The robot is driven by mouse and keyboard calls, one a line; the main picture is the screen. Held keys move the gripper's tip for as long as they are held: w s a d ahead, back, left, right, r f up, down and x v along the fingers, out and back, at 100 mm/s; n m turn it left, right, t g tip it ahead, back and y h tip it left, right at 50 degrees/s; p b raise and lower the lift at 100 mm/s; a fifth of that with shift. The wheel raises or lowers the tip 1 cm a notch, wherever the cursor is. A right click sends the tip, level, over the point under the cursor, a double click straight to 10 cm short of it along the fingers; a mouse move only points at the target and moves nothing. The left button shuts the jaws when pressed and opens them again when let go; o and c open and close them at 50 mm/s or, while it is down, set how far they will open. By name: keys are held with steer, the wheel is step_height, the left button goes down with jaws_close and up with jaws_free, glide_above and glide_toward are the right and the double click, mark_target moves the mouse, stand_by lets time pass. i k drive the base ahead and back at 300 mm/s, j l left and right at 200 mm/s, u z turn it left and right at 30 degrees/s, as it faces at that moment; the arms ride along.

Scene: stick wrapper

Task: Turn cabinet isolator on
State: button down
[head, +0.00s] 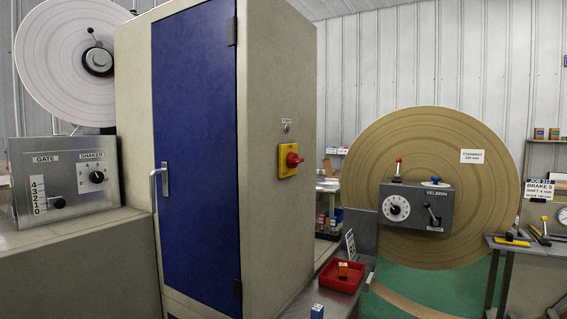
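The cabinet (277,70) stands in the middle left, grey-beige with a blue door (196,120) that is shut. The door has a pale handle (159,183) on its left edge. The isolator (289,160) is a red rotary knob on a yellow plate, mounted on the cabinet's right side face. Its red handle sticks out to the right; its exact setting is too small to read. A small round fitting with a tiny label (287,127) sits above it. My gripper is not in view.
A steel panel (66,180) marked GATE and SHAKER stands on a counter at left. A grey VELBRN box (416,206) sits before a large brown roll (465,150). A red tray (341,276) lies on a low bench right of the cabinet. Green floor (420,282) shows beyond.

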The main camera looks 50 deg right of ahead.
mark_target(292, 161)
steer(key=k+l, duration=0.2)
steer(key=l, duration=0.15)
steer(key=k+l, duration=0.3)
steer(key=l, duration=0.35)
steer(key=l+u, duration=0.1)
steer(key=l, duration=0.4)
steer(key=k+l, duration=0.15)
steer(key=l, duration=0.3)
steer(key=k+l, duration=0.1)
steer(key=l, duration=0.35)
steer(key=k+l+u, duration=0.1)
steer(key=l, duration=0.35)
steer(key=k+l, duration=0.1)
steer(key=l, duration=0.35)
